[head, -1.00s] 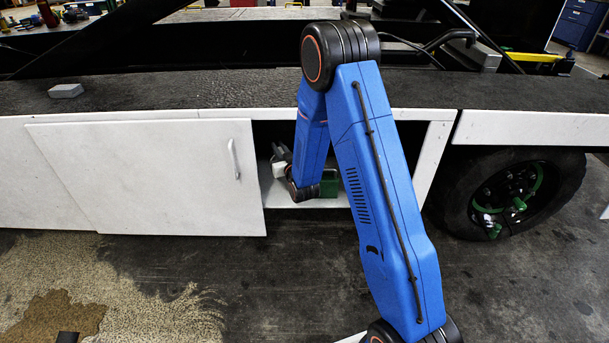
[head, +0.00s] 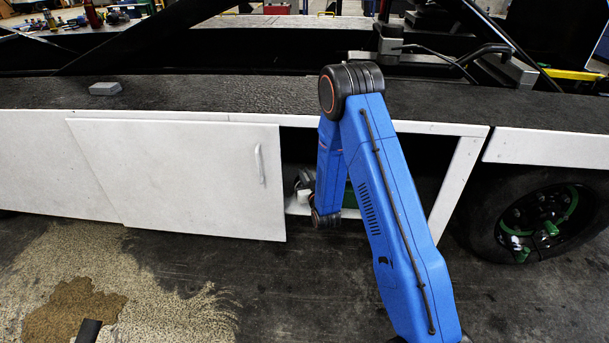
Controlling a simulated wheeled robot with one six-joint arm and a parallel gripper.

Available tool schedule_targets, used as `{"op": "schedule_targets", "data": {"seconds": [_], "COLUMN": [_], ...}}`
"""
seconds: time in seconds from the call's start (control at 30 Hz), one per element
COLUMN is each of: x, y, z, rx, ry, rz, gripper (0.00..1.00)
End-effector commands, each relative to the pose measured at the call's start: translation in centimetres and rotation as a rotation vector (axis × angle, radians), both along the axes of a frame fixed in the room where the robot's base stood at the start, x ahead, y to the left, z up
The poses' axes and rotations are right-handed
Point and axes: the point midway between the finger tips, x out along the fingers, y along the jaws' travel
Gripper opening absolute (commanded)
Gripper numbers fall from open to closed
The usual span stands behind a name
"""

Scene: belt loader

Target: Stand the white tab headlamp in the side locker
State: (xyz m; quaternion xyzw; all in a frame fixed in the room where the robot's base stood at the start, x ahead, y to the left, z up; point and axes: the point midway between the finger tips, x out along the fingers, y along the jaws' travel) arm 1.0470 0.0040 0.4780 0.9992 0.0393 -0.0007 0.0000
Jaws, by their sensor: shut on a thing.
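The side locker (head: 296,206) is a white-framed opening in the vehicle's side, with a dark inside and a pale floor. My arm reaches down in front of it. My gripper (head: 304,183) shows as a small grey shape at the opening's left part, partly hidden behind my forearm and wrist. A small white piece (head: 303,196) beside the gripper appears to be part of the white tab headlamp it holds. The fingertips and most of the headlamp are too small or hidden to make out. Whether the headlamp touches the locker floor cannot be told.
A white sliding door (head: 180,175) with a handle covers the left side, close to the gripper. A green object (head: 350,196) sits in the locker behind my arm. A grey block (head: 105,88) lies on the dark deck. A wheel (head: 540,220) is at right.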

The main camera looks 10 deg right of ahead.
Motion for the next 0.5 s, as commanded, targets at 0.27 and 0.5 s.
{"op": "schedule_targets", "data": {"seconds": [0.27, 0.5], "x": [0.04, 0.03], "y": [0.00, 0.00], "z": [-0.06, -0.13], "rx": [0.000, 0.000], "ry": [-0.002, -0.001], "rz": [0.000, 0.000], "gripper": [0.00, 0.33]}}
